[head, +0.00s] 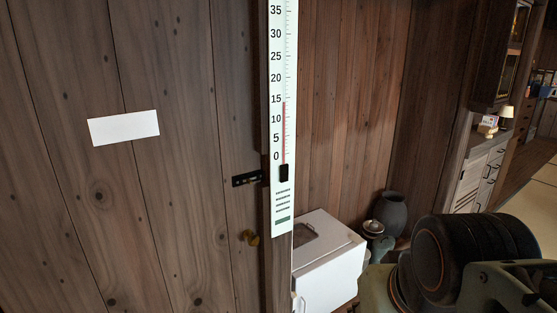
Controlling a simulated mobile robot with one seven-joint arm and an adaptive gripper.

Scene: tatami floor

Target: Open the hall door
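A brown wooden plank door (170,200) fills the left of the head view. A blank white card (124,128) is on its upper part. A small brass-coloured handle (250,238) sits near its right edge, low in the view. A black metal latch (247,179) lies above the handle, at the edge by the dark post (274,270). The door looks closed against the post, with no clear gap. My arm shows at the lower right, well apart from the handle. My gripper's fingers are not in view.
A tall white thermometer (283,120) hangs on the post. Right of it stand a white box-shaped appliance (330,262) and a dark jar (390,214) by a plank wall. A cabinet (478,178) and a lit tatami floor (530,195) lie at the far right.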

